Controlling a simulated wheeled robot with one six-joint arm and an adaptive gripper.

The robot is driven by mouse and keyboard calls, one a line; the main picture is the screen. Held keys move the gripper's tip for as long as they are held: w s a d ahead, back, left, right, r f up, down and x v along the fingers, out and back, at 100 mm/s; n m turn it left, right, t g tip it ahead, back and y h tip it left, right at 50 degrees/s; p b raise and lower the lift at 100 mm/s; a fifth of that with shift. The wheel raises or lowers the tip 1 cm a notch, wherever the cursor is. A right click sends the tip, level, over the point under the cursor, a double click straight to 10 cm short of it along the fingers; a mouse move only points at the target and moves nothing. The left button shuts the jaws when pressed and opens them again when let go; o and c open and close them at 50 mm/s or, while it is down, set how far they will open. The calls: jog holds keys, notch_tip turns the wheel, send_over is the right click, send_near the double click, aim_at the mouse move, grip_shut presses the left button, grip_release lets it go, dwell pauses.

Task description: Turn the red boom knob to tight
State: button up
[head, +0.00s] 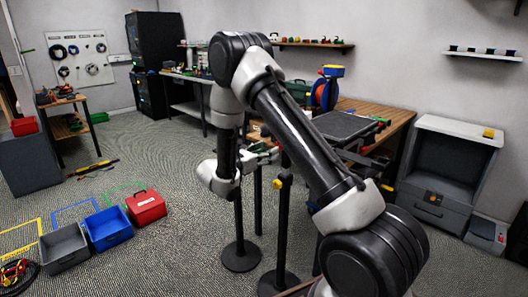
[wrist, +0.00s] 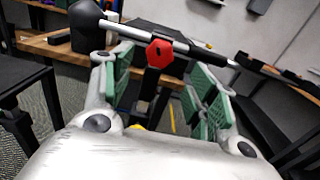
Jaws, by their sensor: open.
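The red boom knob (wrist: 160,53) shows in the wrist view, on a silver bar (wrist: 190,47) with black ends that crosses the upper middle of the picture. A black mark shows on the knob's face. My gripper (wrist: 158,66), with green finger pads, is open. Its fingers stand to the left and right of the knob in the picture, with gaps visible on both sides. I cannot tell how far the knob lies between the fingertips in depth. In the head view, my gripper (head: 262,156) is near the black stands, and I cannot make out the red knob there.
Black stands with round bases (head: 240,257) rise below my gripper; one carries a yellow knob (head: 278,184). A wooden workbench (head: 385,112) stands behind. Grey, blue (head: 108,228) and red (head: 146,207) boxes sit on the floor at left. Open carpet lies between.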

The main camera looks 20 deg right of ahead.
jog(key=x, duration=0.7)
jog(key=shift+f, duration=0.1)
jog(key=c, duration=1)
